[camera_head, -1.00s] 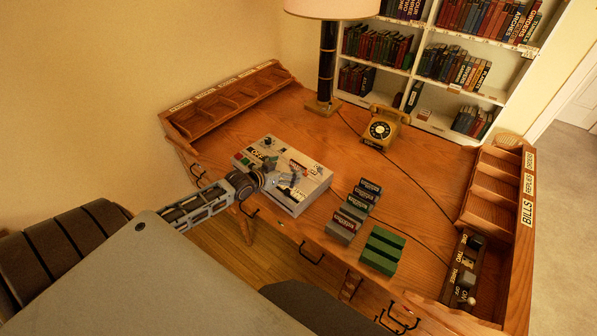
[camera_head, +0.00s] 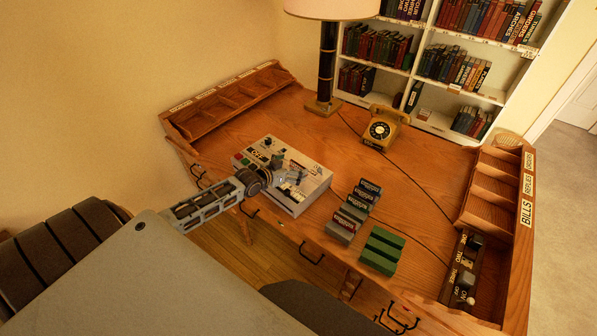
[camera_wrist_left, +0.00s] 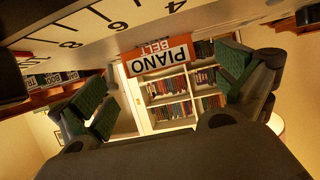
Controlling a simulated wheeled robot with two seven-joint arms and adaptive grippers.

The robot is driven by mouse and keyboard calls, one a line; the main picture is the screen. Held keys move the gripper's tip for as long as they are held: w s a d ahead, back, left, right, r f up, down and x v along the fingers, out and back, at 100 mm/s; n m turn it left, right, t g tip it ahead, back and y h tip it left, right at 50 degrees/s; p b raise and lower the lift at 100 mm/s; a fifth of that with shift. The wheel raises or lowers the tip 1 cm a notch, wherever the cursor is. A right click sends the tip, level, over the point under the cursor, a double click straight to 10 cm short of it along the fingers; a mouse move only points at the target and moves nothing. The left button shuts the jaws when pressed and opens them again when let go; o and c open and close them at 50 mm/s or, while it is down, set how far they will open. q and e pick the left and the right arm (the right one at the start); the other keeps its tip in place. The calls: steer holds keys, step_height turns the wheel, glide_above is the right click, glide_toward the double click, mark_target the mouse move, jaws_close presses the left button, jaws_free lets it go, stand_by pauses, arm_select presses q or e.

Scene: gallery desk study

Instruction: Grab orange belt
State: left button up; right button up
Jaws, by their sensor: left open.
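An orange-edged tag reading PIANO BELT (camera_wrist_left: 160,62) shows upside down in the left wrist view, near the upper middle. It lies between the two green-padded fingers of my left gripper (camera_wrist_left: 165,90), which are apart, with a visible gap on both sides. In the head view my left gripper (camera_head: 287,180) is over the front part of a pale grey control box (camera_head: 310,192) on the desk. I cannot pick out the orange tag there; the gripper and arm may cover it. My right gripper is not in view.
The wooden desk (camera_head: 415,185) holds dark labelled blocks (camera_head: 354,213), green blocks (camera_head: 380,250), a yellow telephone (camera_head: 385,128) and a lamp (camera_head: 327,70). A switch panel (camera_head: 465,270) is at the right. Bare desk lies between the box and telephone.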

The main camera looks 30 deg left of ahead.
arm_select(q)
steer(key=shift+x, duration=0.85)
steer(key=c, duration=1)
